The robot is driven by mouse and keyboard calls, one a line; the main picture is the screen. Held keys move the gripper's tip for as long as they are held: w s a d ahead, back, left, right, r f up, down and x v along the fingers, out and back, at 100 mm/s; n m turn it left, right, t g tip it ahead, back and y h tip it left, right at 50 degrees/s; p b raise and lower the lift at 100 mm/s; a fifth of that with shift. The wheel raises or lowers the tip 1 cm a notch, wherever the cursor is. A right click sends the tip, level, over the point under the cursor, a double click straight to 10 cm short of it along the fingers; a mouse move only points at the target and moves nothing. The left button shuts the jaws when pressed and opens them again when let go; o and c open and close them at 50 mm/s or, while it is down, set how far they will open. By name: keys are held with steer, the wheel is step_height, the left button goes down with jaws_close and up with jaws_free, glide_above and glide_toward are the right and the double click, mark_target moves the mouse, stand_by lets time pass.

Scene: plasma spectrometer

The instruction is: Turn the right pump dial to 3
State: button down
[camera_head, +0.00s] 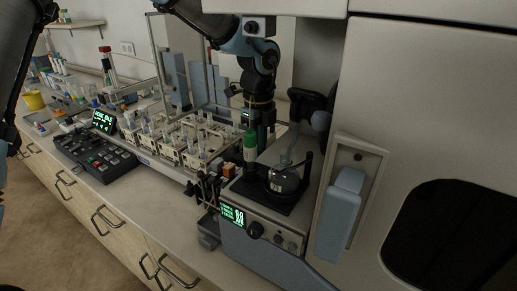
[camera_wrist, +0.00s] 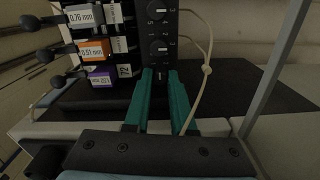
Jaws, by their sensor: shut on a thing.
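In the wrist view a dark panel carries a column of round dials with white pointer marks and small numbers. An upper dial (camera_wrist: 162,14) and a middle dial (camera_wrist: 159,48) show clear of the fingers. My gripper (camera_wrist: 160,75) has its two teal fingers at the lower end of this column, shut on a dial that is mostly hidden between the tips. I cannot read its setting.
Tubing tags, white (camera_wrist: 80,15), orange (camera_wrist: 92,50) and purple (camera_wrist: 103,80), with black levers sit left of the dials. A pale tube (camera_wrist: 207,70) loops close on the right.

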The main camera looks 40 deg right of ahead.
steer(key=m, duration=0.6)
steer(key=shift+m, duration=0.4)
stand_by(0.3)
steer(key=c, duration=0.8)
jaws_free()
steer(key=shift+o, duration=0.2)
steer(key=shift+s, duration=0.1)
